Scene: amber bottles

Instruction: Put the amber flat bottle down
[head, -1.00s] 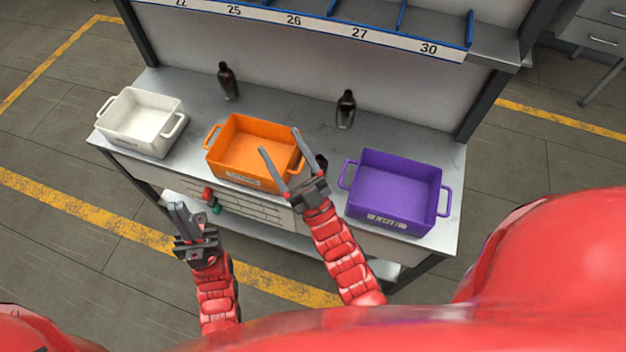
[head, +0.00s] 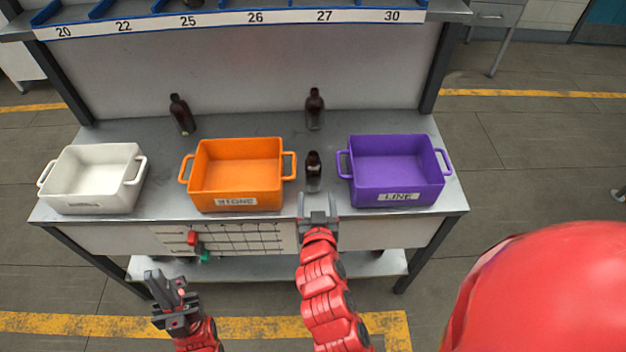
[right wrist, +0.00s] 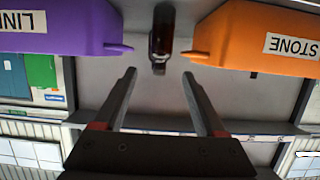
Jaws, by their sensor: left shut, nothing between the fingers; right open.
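A dark amber bottle (head: 313,168) stands upright on the grey bench between the orange and purple crates. It also shows, inverted, in the right wrist view (right wrist: 161,35). Two similar dark bottles stand further back, one at left (head: 181,115) and one at right (head: 314,109). I cannot tell from shape which is the flat one. My right gripper (head: 318,202) is open and empty at the bench's front edge, just in front of the near bottle and apart from it. In the right wrist view its fingers (right wrist: 159,74) have nothing between them. My left gripper (head: 164,286) is shut and empty, below the bench front.
An orange crate (head: 236,203) stands left of the near bottle, a purple crate (head: 397,198) right of it. A white crate (head: 92,208) is at the far left. A numbered shelf (head: 205,21) overhangs the back. The bench between the back bottles is clear.

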